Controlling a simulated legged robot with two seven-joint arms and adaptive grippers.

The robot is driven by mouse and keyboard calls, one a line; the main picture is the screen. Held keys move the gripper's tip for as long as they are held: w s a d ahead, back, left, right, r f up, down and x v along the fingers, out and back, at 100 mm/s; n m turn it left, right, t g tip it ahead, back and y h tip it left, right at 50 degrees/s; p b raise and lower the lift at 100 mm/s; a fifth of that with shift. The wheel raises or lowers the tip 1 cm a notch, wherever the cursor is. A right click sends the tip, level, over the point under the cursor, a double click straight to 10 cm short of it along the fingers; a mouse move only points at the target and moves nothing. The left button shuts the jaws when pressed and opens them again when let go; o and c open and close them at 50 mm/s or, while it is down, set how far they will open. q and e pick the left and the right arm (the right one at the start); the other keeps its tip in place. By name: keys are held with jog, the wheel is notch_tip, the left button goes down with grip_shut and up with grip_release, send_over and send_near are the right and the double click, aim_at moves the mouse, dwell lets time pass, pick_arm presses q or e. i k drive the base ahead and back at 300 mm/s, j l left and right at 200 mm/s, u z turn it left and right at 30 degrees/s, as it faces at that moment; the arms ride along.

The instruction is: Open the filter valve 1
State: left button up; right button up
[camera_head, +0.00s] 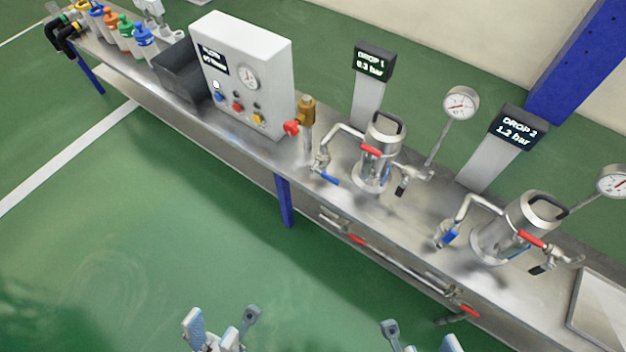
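The DROP 1 filter vessel (380,135) is a steel cylinder with a dark top handle, upright on the steel bench. A red lever (371,151) crosses its front. A blue lever (325,177) sits on the pipe at its left, and a dark lever (402,187) on the fitting at its right. No label shows which lever is filter valve 1. My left gripper (222,322) is at the bottom edge, open and empty, well below the bench. My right gripper (420,336) is at the bottom edge too, fingers apart, mostly cut off. Neither touches anything.
A similar DROP 2 vessel (518,225) stands to the right. A white control box (240,70), a dark bin (178,70) and several coloured bottles (125,35) stand to the left. Red-handled pipework (400,265) runs along the bench front. Green floor lies open before the bench.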

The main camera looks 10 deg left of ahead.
aim_at(330, 179)
jog(key=i+j+u, duration=0.2)
jog(key=j+u, duration=0.15)
jog(key=i+j+u, duration=0.3)
